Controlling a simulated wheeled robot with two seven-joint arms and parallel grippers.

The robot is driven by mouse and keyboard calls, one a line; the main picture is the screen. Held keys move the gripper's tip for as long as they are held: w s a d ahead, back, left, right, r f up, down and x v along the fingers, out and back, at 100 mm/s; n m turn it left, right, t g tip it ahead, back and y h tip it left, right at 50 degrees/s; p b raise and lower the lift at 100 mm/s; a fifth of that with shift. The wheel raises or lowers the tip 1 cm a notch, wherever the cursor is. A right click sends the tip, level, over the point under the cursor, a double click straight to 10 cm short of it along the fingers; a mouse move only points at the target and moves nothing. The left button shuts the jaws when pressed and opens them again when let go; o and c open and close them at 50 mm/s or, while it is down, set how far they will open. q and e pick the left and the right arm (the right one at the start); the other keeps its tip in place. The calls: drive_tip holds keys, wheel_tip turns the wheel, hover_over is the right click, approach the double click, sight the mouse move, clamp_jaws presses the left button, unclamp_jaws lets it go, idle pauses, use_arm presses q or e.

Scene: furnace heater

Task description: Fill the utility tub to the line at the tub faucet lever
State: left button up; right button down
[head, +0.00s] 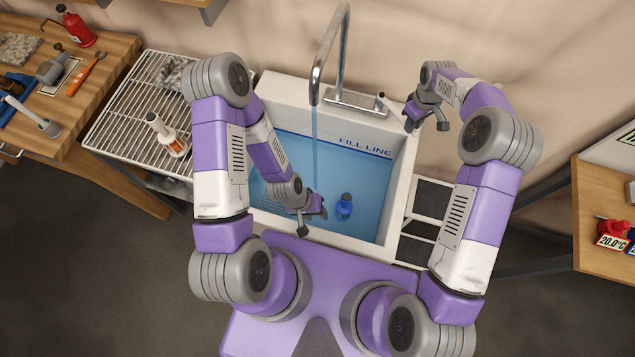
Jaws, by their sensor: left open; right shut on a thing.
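The white utility tub (403,185) holds blue water, with a dark "FILL LINE" mark (364,146) on its back wall. The exact water level against the line is hard to tell. Water (315,150) runs from the curved metal faucet (328,55). The small faucet lever (380,97) is at the right end of the faucet base. My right gripper (425,118) is at the tub's back right, shut on what seems the lever; the contact is unclear.
A wire rack (120,105) with a white bottle (165,135) stands left of the tub.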

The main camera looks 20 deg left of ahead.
drive_tip(key=shift+a, duration=0.1)
drive_tip(key=s+a+m, duration=0.1)
drive_tip(key=a+m, duration=0.1)
drive_tip(key=s+a+m+b, duration=0.1)
drive_tip(key=s+a+m, duration=0.1)
idle(0.5)
drive_tip(key=shift+s+a+m+b, duration=0.2)
drive_tip(key=shift+s+a+m, duration=0.1)
drive_tip(key=shift+a+m, duration=0.45)
drive_tip(key=shift+s+a+m+b, duration=0.25)
drive_tip(key=shift+a+m, duration=0.35)
drive_tip(key=shift+a, duration=0.25)
drive_tip(key=shift+s+a+m+b, duration=0.15)
drive_tip(key=shift+s+a+m, duration=0.15)
drive_tip(key=shift+a+m, duration=0.45)
drive_tip(key=shift+a, duration=0.1)
